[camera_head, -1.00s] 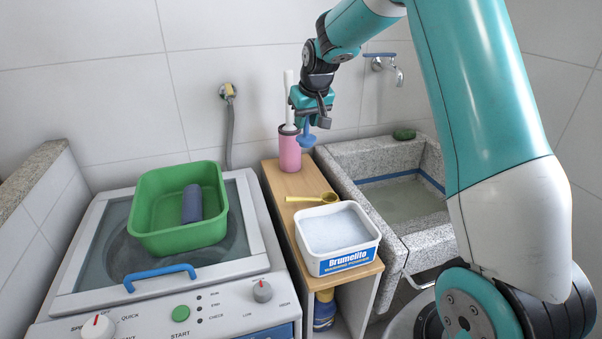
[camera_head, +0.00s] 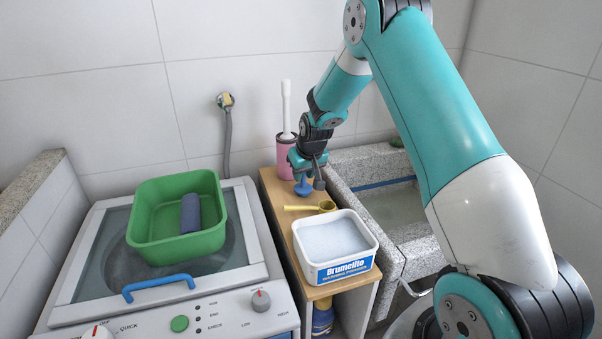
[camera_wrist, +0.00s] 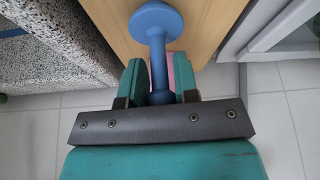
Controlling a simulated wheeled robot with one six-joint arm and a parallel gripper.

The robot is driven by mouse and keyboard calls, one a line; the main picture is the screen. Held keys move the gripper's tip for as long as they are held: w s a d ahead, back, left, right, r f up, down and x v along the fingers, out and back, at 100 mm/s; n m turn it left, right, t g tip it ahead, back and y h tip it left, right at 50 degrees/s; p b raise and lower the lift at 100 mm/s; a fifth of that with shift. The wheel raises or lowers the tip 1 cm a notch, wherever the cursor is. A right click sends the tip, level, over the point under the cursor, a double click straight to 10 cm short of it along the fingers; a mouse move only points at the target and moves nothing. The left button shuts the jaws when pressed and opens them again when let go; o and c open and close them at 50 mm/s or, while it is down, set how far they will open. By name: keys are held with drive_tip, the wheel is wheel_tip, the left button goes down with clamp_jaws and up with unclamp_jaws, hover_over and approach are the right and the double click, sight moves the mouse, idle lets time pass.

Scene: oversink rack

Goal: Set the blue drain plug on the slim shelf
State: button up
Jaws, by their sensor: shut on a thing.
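The blue drain plug (camera_head: 304,187) is held in my gripper (camera_head: 306,172), above the wooden top of the slim shelf (camera_head: 273,205). In the wrist view the plug (camera_wrist: 156,22) shows its round blue disc pointing away from my gripper (camera_wrist: 158,80), with its stem between the two teal fingers. The shelf's wood (camera_wrist: 205,20) lies behind the disc. The disc is close to the shelf top, behind the yellow scoop; I cannot tell whether it touches.
On the shelf stand a pink brush holder (camera_head: 286,158), a yellow scoop (camera_head: 312,207) and a white powder tub (camera_head: 335,245). The stone sink (camera_head: 405,235) is to the right. A green basin (camera_head: 150,245) sits on the washing machine to the left.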

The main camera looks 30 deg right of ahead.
drive_tip(key=o, duration=0.5)
drive_tip(key=shift+f, duration=0.15)
drive_tip(key=o, duration=0.4)
drive_tip(key=shift+o, duration=0.2)
